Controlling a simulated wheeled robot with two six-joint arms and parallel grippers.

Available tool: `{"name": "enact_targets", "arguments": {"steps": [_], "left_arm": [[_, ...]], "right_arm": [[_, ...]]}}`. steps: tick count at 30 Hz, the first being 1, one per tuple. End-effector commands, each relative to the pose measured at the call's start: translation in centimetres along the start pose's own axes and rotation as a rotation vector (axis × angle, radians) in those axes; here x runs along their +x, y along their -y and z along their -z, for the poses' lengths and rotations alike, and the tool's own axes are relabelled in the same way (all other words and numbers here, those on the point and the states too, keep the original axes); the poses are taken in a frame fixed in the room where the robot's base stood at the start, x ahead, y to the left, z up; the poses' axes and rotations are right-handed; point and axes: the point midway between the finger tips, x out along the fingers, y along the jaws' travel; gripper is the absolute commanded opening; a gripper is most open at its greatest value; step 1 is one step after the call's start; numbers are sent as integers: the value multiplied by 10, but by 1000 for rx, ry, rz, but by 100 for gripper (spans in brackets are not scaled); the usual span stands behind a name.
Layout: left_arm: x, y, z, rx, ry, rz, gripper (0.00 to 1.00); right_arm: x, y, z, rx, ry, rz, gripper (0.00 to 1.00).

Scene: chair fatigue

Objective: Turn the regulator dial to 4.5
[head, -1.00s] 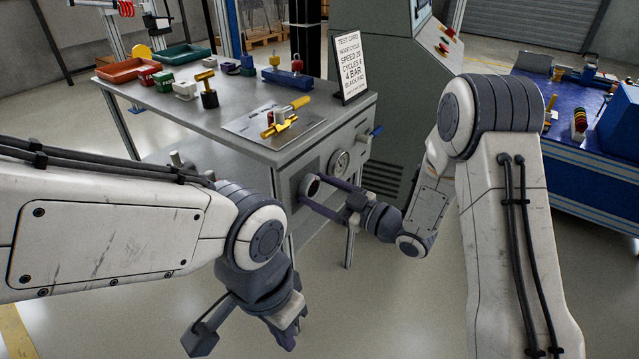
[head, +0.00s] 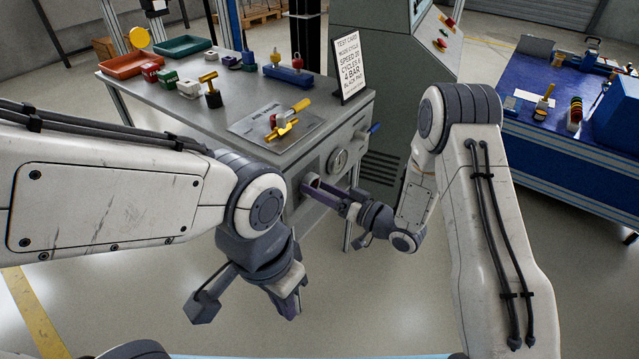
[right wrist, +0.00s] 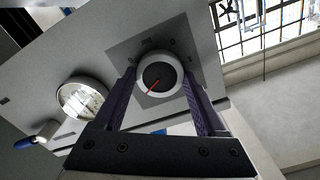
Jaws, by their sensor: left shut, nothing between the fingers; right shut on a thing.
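The regulator dial (right wrist: 160,72) is a round knob with a dark face, a pale rim and a red pointer, set on the grey front panel of the bench. My right gripper (head: 312,190) is shut on the dial, one finger on each side, as the right wrist view (right wrist: 160,82) also shows. The pressure gauge (head: 338,161) sits beside the dial; its reading is unclear. My left gripper (head: 288,302) is shut and empty, below and in front of the bench.
A blue-handled lever (head: 373,129) sticks out near the gauge. A blue table (head: 545,125) stands right.

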Motion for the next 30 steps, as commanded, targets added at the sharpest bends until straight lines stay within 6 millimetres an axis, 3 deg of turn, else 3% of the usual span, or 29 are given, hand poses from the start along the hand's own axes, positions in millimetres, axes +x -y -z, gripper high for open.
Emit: {"name": "enact_targets", "arguments": {"steps": [22, 23, 24, 30], "left_arm": [[-8, 0, 0, 0, 0, 0, 0], [-8, 0, 0, 0, 0, 0, 0], [-8, 0, 0, 0, 0, 0, 0], [-8, 0, 0, 0, 0, 0, 0]], "right_arm": [[-1, -1, -1, 88, 2, -2, 18], [-1, -1, -1, 88, 2, -2, 85], [-1, -1, -1, 88, 2, -2, 100], [0, 0, -1, 86, 1, -1, 100]]}}
